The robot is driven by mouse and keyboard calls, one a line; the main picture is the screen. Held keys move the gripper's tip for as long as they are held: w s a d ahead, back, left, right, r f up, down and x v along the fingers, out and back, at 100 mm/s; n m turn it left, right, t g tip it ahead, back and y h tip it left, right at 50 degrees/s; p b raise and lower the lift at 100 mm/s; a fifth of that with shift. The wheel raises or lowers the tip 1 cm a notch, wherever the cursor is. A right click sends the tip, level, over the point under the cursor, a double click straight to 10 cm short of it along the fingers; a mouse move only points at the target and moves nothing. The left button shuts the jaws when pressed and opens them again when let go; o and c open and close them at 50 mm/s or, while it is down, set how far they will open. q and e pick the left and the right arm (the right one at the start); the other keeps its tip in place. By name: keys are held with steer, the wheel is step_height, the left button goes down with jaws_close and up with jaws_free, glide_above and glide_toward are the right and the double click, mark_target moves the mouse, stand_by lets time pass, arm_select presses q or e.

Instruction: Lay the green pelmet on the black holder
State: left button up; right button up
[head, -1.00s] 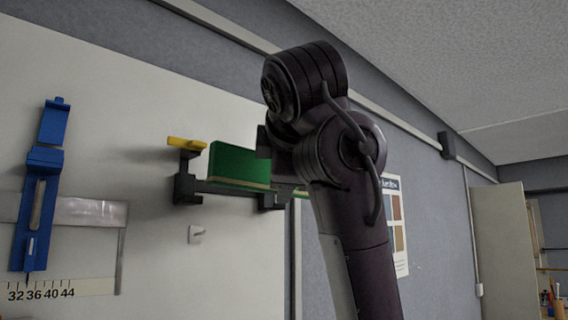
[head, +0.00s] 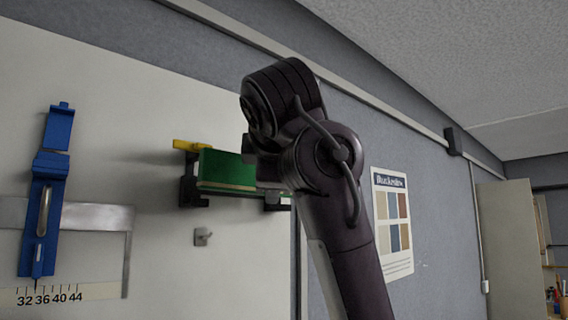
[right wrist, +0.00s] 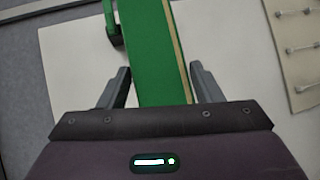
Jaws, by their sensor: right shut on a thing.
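The green pelmet (head: 226,170), a long board with a pale strip along its lower edge, is level in front of the black holder (head: 189,188) on the wall in the head view. Its left end overlaps the holder's left bracket, and I cannot tell whether it rests on the holder. My right gripper (right wrist: 160,72) is shut on the pelmet, which runs between its two fingers in the right wrist view (right wrist: 152,40). In the head view my right arm hides this gripper and the pelmet's right end. My left gripper is not in view.
A yellow bar (head: 190,146) tops the holder's left bracket. A small grey hook (head: 202,236) is on the white board below. A blue gauge (head: 45,190) hangs at left above a numbered scale (head: 60,294). A poster (head: 392,222) is on the wall at right.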

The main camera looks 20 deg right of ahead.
steer(key=w+p, duration=0.1)
steer(key=w+a, duration=0.1)
steer(key=w, duration=0.1)
steer(key=shift+w+a+r+p, duration=0.1)
steer(key=shift+p, duration=0.25)
steer(key=shift+w+a+p, duration=0.2)
steer(key=shift+w+p, duration=0.05)
steer(key=shift+w, duration=0.35)
steer(key=shift+w+a+p, duration=0.2)
steer(key=shift+w+p, duration=0.05)
steer(key=shift+w, duration=0.35)
steer(key=shift+w+a, duration=0.25)
steer(key=shift+w, duration=0.4)
steer(key=shift+w+a, duration=0.25)
steer(key=shift+w, duration=0.35)
steer(key=shift+f+b, duration=0.6)
steer(key=shift+f, duration=0.15)
steer(key=o, duration=1.3)
steer(key=shift+c, duration=0.2)
